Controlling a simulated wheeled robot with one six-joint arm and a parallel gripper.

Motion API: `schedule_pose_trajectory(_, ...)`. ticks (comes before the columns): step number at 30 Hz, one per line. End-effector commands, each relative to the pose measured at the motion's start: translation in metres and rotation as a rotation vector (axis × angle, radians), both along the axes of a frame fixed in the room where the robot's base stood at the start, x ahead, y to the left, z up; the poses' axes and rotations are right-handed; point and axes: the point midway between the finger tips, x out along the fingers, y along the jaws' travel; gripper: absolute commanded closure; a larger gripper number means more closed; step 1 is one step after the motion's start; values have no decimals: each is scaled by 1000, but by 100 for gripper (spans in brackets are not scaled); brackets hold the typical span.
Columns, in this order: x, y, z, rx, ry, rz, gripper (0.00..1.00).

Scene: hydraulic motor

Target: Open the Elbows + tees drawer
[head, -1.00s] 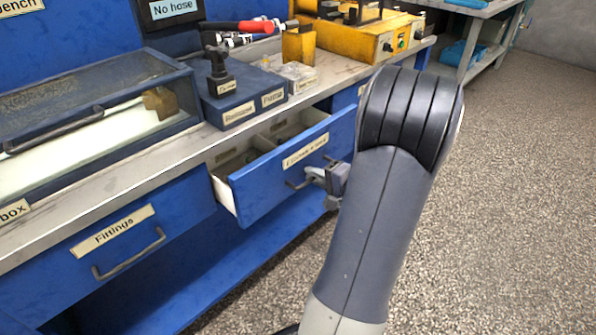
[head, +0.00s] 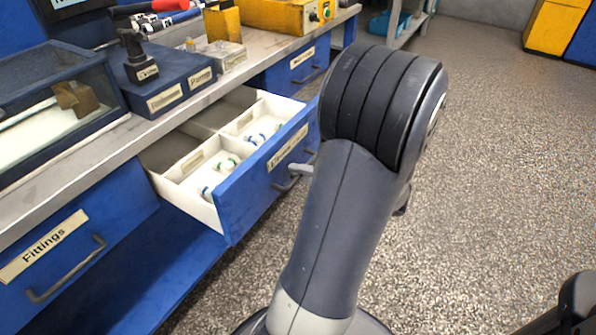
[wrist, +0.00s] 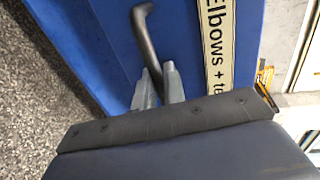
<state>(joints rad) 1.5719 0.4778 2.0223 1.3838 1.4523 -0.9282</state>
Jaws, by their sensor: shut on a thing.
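The Elbows + tees drawer (head: 243,202) stands well out from the bench in the head view. Its white inside is split into compartments, and small white fittings with green and blue bands (head: 228,164) lie in some of them. Its label (wrist: 217,45) reads "Elbows + t…" in the wrist view, the rest cut off. The dark bar handle (wrist: 146,38) runs down between the two grey fingers of my gripper (wrist: 159,78), which is shut on it. In the head view my arm hides most of the gripper and part of the handle.
The closed Fittings drawer (head: 60,262) is to the left. The benchtop (head: 115,140) above carries a glass-lidded box (head: 50,100), a blue block (head: 165,88) and yellow equipment (head: 285,14). Speckled floor (head: 480,160) is clear to the right.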

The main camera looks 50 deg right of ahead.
Motion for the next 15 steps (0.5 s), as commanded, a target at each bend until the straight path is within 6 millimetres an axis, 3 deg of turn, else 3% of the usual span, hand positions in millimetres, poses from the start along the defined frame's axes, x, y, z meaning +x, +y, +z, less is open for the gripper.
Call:
schedule_pose_trajectory(4, 0, 1, -1, 2, 1, 3, 100)
schedule_pose_trajectory(5, 0, 1, -1, 1, 1, 3, 88)
schedule_pose_trajectory(6, 0, 1, -1, 1, 1, 3, 85)
schedule_pose_trajectory(15, -2, 0, 1, 0, 0, 0, 85)
